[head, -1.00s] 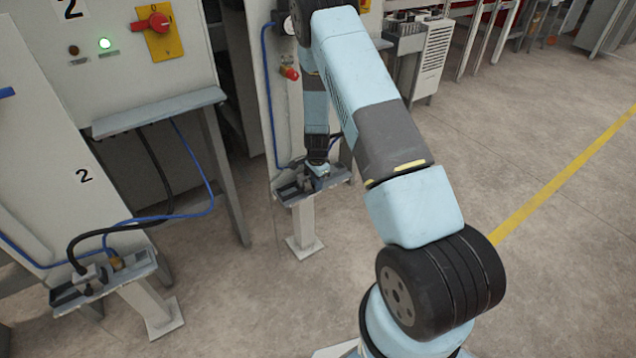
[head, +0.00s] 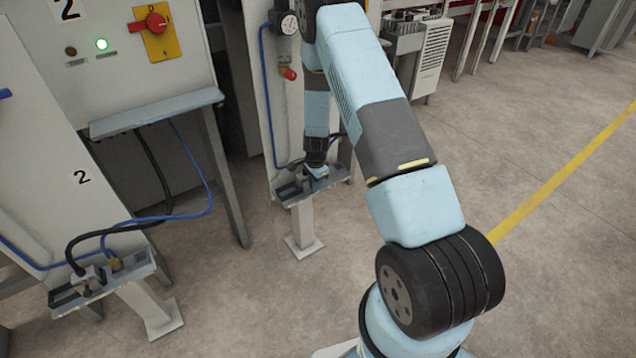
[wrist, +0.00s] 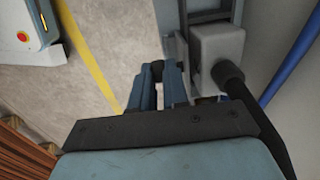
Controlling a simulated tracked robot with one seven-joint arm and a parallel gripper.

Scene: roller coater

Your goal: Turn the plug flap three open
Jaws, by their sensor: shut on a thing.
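The tray-like bracket with plug flap three stands on a short post, and its rim (head: 337,177) shows in the head view. My gripper (head: 312,178) is down at this bracket. In the wrist view my gripper (wrist: 158,82) is shut at a small dark part of plug flap three (wrist: 157,69). The fingers hide most of the held part. A thin grey plate (wrist: 178,52) stands beside the fingers. A grey plug housing (wrist: 218,52) with a thick black cable is just right of it. How far the flap is turned cannot be told.
Another bracket (head: 148,269) with a plug and cables stands at left below the control cabinet (head: 110,75). A blue hose (head: 268,110) runs down the panel behind my arm. Open floor (head: 520,160) lies to the right.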

